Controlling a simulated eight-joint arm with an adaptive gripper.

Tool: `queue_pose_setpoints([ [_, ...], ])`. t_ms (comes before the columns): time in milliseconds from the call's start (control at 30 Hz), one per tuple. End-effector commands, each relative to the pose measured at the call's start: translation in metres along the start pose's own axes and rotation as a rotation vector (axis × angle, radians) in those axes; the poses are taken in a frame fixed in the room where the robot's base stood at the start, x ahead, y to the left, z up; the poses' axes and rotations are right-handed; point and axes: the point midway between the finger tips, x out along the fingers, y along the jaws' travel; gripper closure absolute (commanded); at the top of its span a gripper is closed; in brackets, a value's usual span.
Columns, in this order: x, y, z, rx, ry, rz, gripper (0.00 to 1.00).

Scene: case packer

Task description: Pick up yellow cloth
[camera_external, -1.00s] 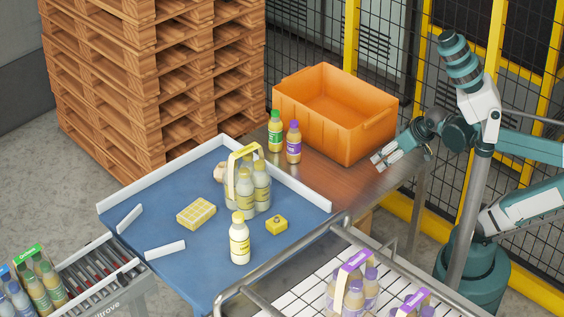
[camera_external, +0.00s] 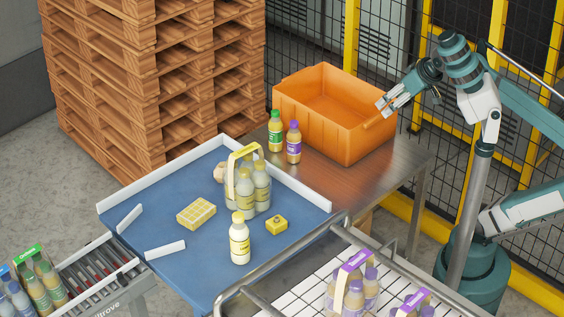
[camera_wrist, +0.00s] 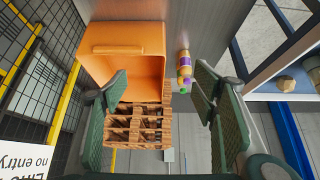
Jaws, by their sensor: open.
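The yellow cloth (camera_external: 196,214) looks like a flat folded square with a pale grid pattern. It lies on the left part of the blue tabletop (camera_external: 190,260), apart from the bottles. My gripper (camera_external: 384,107) is beside the upper right side of the orange crate, high and far to the right of the cloth. In the wrist view my gripper (camera_wrist: 161,74) shows two green finger pads spread wide, open, with nothing between them. I cannot make out the cloth in the wrist view.
The orange crate (camera_external: 345,142) stands on the metal table; it also shows in the wrist view (camera_wrist: 112,38). Two bottles (camera_external: 293,142) stand beside it. A bottle carrier (camera_external: 242,160), a pale bottle (camera_external: 240,240) and a small yellow block (camera_external: 276,223) share the blue top. White rails edge it.

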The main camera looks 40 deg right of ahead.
Motion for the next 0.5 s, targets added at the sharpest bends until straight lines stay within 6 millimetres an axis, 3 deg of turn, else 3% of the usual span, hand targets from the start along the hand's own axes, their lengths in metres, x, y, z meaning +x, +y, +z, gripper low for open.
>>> queue_pose_setpoints([
  [200, -0.028, 0.000, -0.019, 0.000, 0.000, 0.000, 0.41],
  [500, -0.027, -0.015, -0.042, 0.063, -0.026, -0.020, 0.41],
])
